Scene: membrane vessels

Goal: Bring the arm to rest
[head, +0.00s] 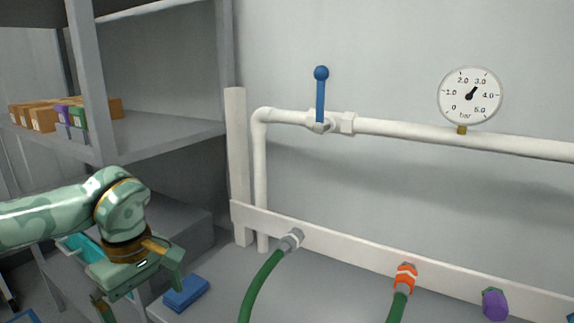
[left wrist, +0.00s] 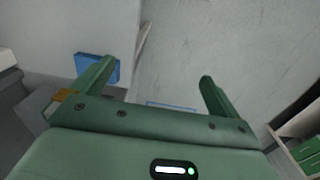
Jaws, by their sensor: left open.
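My left arm comes in from the left in the head view, with its green gripper (head: 140,288) low at the left, pointing down. In the left wrist view the two fingers of this gripper (left wrist: 152,85) stand wide apart with nothing between them. A blue block (head: 186,292) lies on the grey surface just right of the gripper in the head view. It also shows in the left wrist view (left wrist: 97,68), beside the left finger and apart from the grip. My right gripper is in neither view.
A white pipe (head: 400,128) with a blue lever (head: 320,95) and a pressure gauge (head: 469,96) runs along the wall. Below it a white rail (head: 340,253) carries green hoses (head: 262,288) and a purple cap (head: 495,304). Grey shelving (head: 170,136) with small boxes (head: 42,118) stands behind my arm.

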